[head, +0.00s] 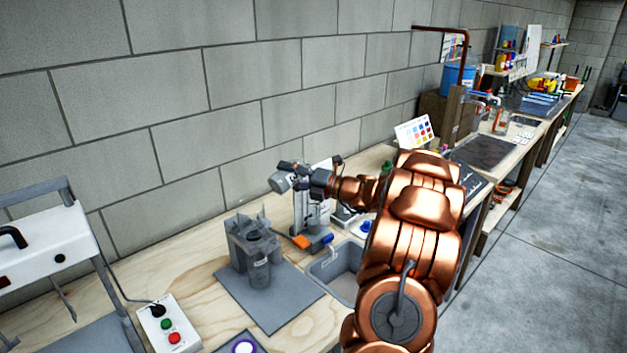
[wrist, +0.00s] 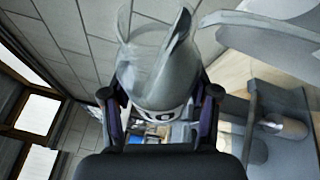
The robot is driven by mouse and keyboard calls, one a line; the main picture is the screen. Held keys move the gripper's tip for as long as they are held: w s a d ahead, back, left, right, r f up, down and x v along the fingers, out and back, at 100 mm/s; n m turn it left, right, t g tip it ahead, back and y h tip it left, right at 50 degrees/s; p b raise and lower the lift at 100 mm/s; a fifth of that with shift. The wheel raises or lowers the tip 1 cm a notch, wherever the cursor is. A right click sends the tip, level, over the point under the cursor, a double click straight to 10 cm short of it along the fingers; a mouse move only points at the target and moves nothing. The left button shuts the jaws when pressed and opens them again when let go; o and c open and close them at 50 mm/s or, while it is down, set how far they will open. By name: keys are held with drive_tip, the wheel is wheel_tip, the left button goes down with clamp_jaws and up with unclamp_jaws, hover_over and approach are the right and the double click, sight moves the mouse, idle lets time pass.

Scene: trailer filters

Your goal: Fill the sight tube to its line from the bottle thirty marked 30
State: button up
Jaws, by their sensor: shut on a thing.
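My gripper (head: 296,177) is shut on a translucent grey bottle (head: 279,183), held above the bench and tilted. In the wrist view the bottle (wrist: 158,75) sits between both fingers. A dark mark shows low on it, partly hidden, so I cannot read the whole number. Below my gripper in the head view stands a clear upright apparatus (head: 312,212) with an orange and a blue valve handle at its base. It may be the sight tube, but its line and any liquid level are too small to tell.
A grey block holder (head: 250,243) with a grey jar stands on a grey mat (head: 285,312). A sink basin (head: 345,268) lies right of it. A button box (head: 170,325) and a white-topped frame (head: 40,245) are at left. The block wall runs close behind.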

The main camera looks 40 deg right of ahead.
drive_tip(key=shift+d+r+m+t+p, duration=0.3)
drive_tip(key=shift+d+r+m+p, duration=0.4)
drive_tip(key=shift+p, duration=2.25)
drive_tip(key=shift+a+f+m+t+p, duration=0.1)
drive_tip(key=shift+f+m+t+p, duration=0.25)
drive_tip(key=shift+m+p, duration=0.85)
drive_tip(key=shift+f+n, duration=0.15)
drive_tip(key=shift+n, duration=0.45)
drive_tip(key=n+b, duration=0.1)
drive_tip(key=b, duration=0.3)
drive_tip(key=shift+a+f+b, duration=0.15)
drive_tip(key=shift+b, duration=0.15)
drive_tip(key=b, duration=0.1)
drive_tip(key=n+g+b, duration=0.1)
drive_tip(key=shift+a+f+b, duration=0.25)
drive_tip(key=shift+b, duration=0.05)
drive_tip(key=shift+a+b, duration=0.1)
drive_tip(key=shift+b, duration=0.35)
drive_tip(key=shift+r, duration=0.3)
drive_tip(key=shift+a+f+n+b, duration=0.1)
drive_tip(key=shift+f+n+b, duration=0.15)
drive_tip(key=shift+b, duration=0.2)
